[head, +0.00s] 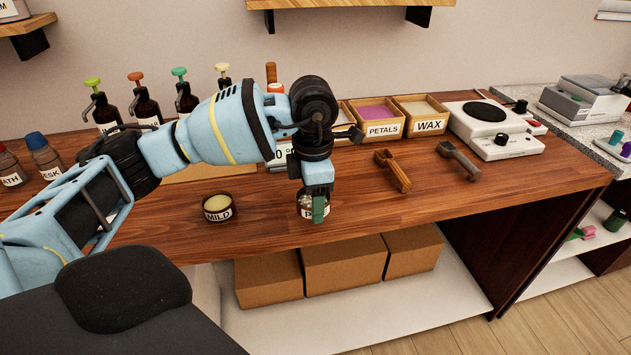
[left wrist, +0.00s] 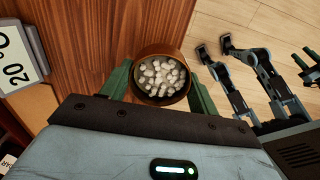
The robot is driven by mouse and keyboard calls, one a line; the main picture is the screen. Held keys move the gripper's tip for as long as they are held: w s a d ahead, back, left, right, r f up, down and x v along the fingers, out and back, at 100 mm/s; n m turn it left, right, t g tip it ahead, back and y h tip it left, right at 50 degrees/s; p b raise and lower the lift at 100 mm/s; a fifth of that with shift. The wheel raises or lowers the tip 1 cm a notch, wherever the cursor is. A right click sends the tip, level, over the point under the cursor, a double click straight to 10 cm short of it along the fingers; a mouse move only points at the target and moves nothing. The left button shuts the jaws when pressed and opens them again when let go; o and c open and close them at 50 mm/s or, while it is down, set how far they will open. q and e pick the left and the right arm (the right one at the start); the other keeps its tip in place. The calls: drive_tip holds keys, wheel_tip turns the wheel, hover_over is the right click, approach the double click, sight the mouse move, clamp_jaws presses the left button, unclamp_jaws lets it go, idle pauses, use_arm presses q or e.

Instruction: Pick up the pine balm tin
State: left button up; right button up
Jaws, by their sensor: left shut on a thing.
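A small round dark tin (head: 305,210), its label mostly covered with a "P" showing, is near the counter's front edge in the head view. My left gripper (head: 316,206) points down over it, with a green finger in front of the label. In the left wrist view the tin (left wrist: 160,77) is open-topped, full of whitish pellets, and sits between the two green fingers of my left gripper (left wrist: 162,92), which is shut on it. I cannot tell whether its base touches the counter.
A similar tin labelled MILD (head: 217,208) stands to the left on the wooden counter (head: 260,225). Two wooden scoops (head: 393,171) (head: 458,160) lie to the right. Cardboard boxes (head: 343,264) sit below.

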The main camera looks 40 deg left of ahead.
use_arm(q)
drive_tip(key=s+d, duration=0.4)
drive_tip(key=s, duration=0.3)
drive_tip(key=shift+d+r, duration=0.2)
drive_tip(key=shift+r, duration=0.15)
